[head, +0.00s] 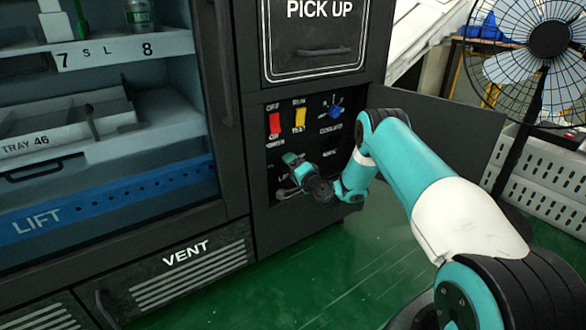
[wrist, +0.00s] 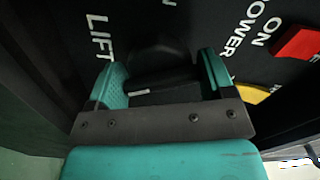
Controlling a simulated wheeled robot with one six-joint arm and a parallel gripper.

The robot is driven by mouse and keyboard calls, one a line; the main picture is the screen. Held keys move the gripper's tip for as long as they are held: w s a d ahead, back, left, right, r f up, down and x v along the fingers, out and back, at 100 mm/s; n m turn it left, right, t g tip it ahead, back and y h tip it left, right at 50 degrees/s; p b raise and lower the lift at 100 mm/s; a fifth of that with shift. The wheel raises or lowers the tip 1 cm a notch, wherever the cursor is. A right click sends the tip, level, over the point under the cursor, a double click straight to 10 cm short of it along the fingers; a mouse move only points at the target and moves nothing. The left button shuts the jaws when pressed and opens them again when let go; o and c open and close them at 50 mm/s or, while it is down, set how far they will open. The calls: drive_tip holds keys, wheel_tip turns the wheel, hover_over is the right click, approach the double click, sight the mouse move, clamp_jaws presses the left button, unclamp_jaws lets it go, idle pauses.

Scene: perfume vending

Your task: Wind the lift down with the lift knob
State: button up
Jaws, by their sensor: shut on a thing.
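The lift knob (wrist: 158,60) is a dark, rounded knob on the black control panel, below the white LIFT lettering's side in the wrist view. My gripper (wrist: 163,76) has its two teal fingers on either side of the knob and is shut on it. In the head view my gripper (head: 288,175) is at the lower left of the control panel and hides most of the knob. The lift (head: 150,201), a blue bar marked LIFT, sits low behind the glass, below the drawer front.
A red switch (head: 275,124), a yellow switch (head: 299,115) and a blue knob (head: 336,111) are above my gripper. The open panel door (head: 445,135) stands to the right, behind my arm. A tray marked TRAY 46 (head: 60,137) is above the lift. Green floor (head: 330,262) is clear in front.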

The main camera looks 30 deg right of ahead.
drive_tip(key=o, duration=0.9)
drive_tip(key=s+b, duration=0.3)
drive_tip(key=s, duration=0.3)
drive_tip(key=shift+d+f, duration=0.35)
drive_tip(key=shift+f, duration=0.05)
drive_tip(key=shift+s+b, duration=0.15)
drive_tip(key=shift+b, duration=0.8)
drive_tip(key=s+b, duration=1.1)
drive_tip(key=b, duration=0.7)
drive_tip(key=shift+r, duration=0.35)
drive_tip(key=shift+s, duration=0.1)
